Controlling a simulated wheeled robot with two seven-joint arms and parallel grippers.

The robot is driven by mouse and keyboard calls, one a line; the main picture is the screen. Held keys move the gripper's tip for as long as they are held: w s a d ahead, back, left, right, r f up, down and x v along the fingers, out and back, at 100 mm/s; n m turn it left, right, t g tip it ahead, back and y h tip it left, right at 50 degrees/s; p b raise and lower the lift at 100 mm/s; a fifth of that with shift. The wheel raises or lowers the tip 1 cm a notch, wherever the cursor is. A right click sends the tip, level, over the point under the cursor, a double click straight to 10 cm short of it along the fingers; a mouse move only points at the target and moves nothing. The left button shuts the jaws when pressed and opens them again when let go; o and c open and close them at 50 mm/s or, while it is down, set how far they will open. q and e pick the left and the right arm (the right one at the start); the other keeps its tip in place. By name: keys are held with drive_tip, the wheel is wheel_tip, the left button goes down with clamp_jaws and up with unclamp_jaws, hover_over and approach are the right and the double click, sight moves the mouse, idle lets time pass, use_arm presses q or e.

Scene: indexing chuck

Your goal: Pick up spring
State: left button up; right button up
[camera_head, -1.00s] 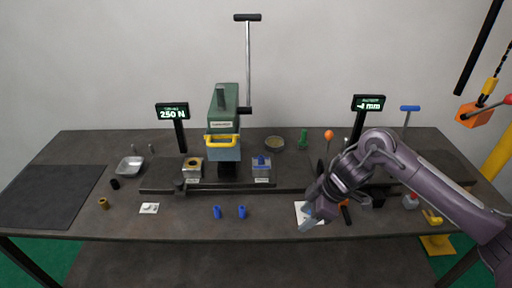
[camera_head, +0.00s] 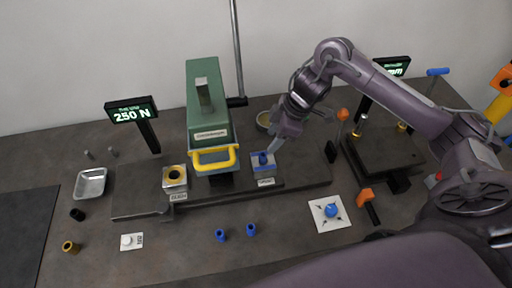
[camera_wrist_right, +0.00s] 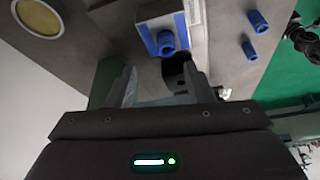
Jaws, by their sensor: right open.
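I cannot make out a coil spring for certain in either view. My right gripper (camera_head: 274,147) is at the rear right of the blue-topped block (camera_head: 266,171), close to it; contact cannot be told. In the right wrist view the open fingers (camera_wrist_right: 160,88) show with nothing clearly between them, and the block with its blue socket (camera_wrist_right: 166,40) lies beyond. A round dish (camera_head: 263,119) sits behind, partly covered by the arm; it also shows in the wrist view (camera_wrist_right: 38,17). Its contents are too small to tell. My left gripper is not in view.
A green press (camera_head: 205,100) with a yellow handle (camera_head: 214,160) stands left of the gripper. Two blue cylinders (camera_head: 251,229) stand in front. A metal tray (camera_head: 90,183) is at left. A white card (camera_head: 330,213) and a dark plate fixture (camera_head: 385,155) are at right.

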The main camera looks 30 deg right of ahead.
sight(264, 154)
drive_tip(key=f, duration=0.1)
drive_tip(key=p, duration=0.1)
drive_tip(key=a+f, duration=0.1)
drive_tip(key=shift+s+f, duration=0.25)
drive_tip(key=shift+f, duration=0.05)
drive_tip(key=p+x, duration=0.1)
drive_tip(key=x, duration=0.3)
drive_tip(key=shift+f+p, duration=0.2)
drive_tip(key=shift+p, duration=0.15)
drive_tip(key=shift+c, duration=0.5)
drive_tip(key=c, duration=0.5)
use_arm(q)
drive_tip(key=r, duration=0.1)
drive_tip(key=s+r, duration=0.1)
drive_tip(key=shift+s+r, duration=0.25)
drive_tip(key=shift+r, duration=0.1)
use_arm(e)
clamp_jaws()
